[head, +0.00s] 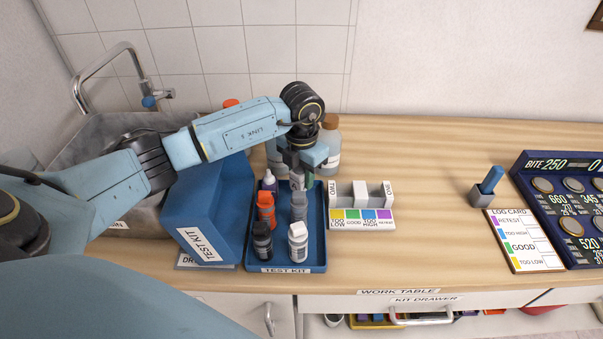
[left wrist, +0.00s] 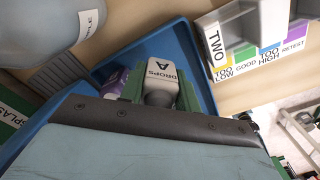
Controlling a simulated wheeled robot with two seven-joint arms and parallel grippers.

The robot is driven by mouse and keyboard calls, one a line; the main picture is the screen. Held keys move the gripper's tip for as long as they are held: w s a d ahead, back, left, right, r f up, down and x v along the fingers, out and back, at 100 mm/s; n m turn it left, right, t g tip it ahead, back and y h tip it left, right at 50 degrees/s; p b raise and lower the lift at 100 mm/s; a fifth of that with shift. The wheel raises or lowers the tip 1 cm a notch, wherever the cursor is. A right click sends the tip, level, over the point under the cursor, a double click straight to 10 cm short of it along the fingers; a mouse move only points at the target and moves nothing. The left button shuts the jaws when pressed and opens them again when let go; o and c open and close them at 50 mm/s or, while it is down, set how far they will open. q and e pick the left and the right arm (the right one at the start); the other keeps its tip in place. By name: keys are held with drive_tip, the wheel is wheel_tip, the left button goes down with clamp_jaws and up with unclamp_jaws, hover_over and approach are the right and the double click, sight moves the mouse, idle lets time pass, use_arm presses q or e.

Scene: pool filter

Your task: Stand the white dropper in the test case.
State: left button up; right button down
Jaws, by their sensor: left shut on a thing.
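My left gripper (head: 305,165) is shut on a pale dropper marked DROPS A (left wrist: 160,75), with its green fingers on either side of it in the left wrist view. It is over the back right of the blue test case (head: 315,262), whose rim also shows in the left wrist view (left wrist: 203,82). The dropper's lower end is hidden, so I cannot tell whether it touches the case floor. A white dropper (head: 298,240) stands at the case's front right, behind it a grey one (head: 298,206). My right gripper is not in view.
A blue TEST KIT box (head: 205,215) stands left, a white color-chart holder (head: 360,215) right. Bottles stand behind the case.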

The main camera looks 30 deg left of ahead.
use_arm(q)
drive_tip(key=shift+f+b, duration=0.95)
drive_tip(key=shift+f, duration=0.35)
idle(0.6)
drive_tip(key=o, duration=1.5)
drive_tip(key=shift+o, duration=0.2)
drive_tip(key=shift+r+p, duration=3.35)
drive_tip(key=shift+r, duration=1.2)
